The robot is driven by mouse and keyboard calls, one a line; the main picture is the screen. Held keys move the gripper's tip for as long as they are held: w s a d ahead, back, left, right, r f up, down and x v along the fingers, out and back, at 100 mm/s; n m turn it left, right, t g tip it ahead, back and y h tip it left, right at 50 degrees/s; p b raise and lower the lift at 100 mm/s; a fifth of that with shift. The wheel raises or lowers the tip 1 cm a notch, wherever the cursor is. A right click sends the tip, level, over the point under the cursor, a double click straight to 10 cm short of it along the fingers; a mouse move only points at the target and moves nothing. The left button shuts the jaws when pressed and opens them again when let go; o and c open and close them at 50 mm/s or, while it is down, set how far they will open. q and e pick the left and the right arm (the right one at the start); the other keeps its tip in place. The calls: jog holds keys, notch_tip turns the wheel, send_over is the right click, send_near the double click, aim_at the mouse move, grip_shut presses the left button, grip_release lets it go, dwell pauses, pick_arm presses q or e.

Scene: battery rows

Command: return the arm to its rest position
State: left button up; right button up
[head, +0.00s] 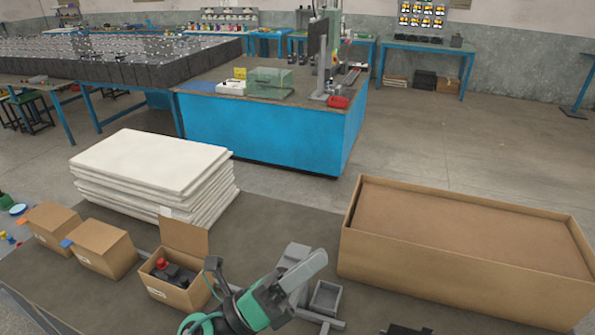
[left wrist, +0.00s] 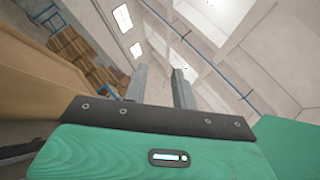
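My left arm (head: 258,305), green and grey, shows at the bottom middle of the head view, raised above the dark table. It is beside the open carton and partly in front of a grey fixture. In the left wrist view my left gripper (left wrist: 159,72) has its two grey fingers apart with nothing between them. It points up past the ceiling and wall. My right gripper is not in view.
An open carton (head: 178,291) with dark and red items stands left of the arm, beside two other cartons. A stack of white sheets (head: 150,160) lies behind. A large brown box (head: 430,270) stands at right. A grey fixture (head: 325,298) is close to the arm.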

pick_arm(q)
jog(key=w+a+f+n+t+y, duration=0.45)
jog(key=a+n+y, duration=0.4)
jog(key=n, duration=0.45)
jog(key=w+a+f+n+t+y, duration=0.3)
jog(key=a+f+n+t+y, duration=0.2)
jog(key=a+n+y, duration=0.6)
notch_tip(320, 180, down, 9)
jog(key=s+a+n+g+y, duration=0.1)
jog(key=s+n+g+y, duration=0.15)
jog(key=n+g, duration=0.35)
jog(key=s+a+f+n+g, duration=0.2)
jog(key=s+f+n+g, duration=0.25)
jog(key=s+f, duration=0.35)
jog(key=s+a+f+n+g, duration=0.25)
jog(key=s+f+g, duration=0.3)
jog(key=s, duration=0.55)
notch_tip(320, 180, down, 32)
jog(key=s+a+f+g, duration=0.2)
jog(key=s+a+f, duration=0.1)
jog(key=s+f, duration=1.6)
